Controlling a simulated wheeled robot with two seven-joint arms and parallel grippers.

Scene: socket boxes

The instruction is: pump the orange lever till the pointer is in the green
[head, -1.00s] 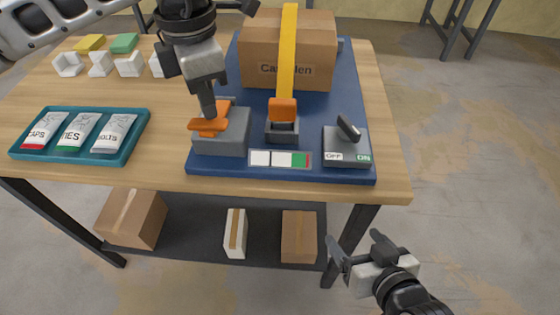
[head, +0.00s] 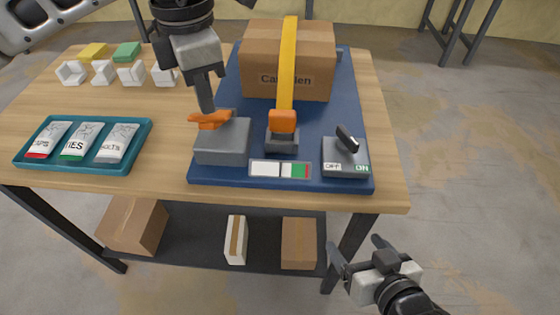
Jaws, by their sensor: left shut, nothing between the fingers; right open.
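The orange lever (head: 207,121) sits on a grey block (head: 222,145) at the board's front left and lies about level. My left gripper (head: 207,108) is shut, pointing down, with its tips at the lever's top; I cannot tell whether they touch. The gauge strip (head: 265,169) lies in front, white at left, then green (head: 298,170), then a thin red end. A thin dark line, apparently the pointer, stands in the white, short of the green. My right gripper (head: 358,254) is open and empty, off the table's front right.
On the blue board (head: 330,110), a yellow strap (head: 288,65) with an orange-topped grey buckle (head: 283,131) crosses a carton (head: 262,62). A switch box (head: 345,160) stands right. A teal tray (head: 75,170) with packets lies left, white blocks (head: 103,72) behind.

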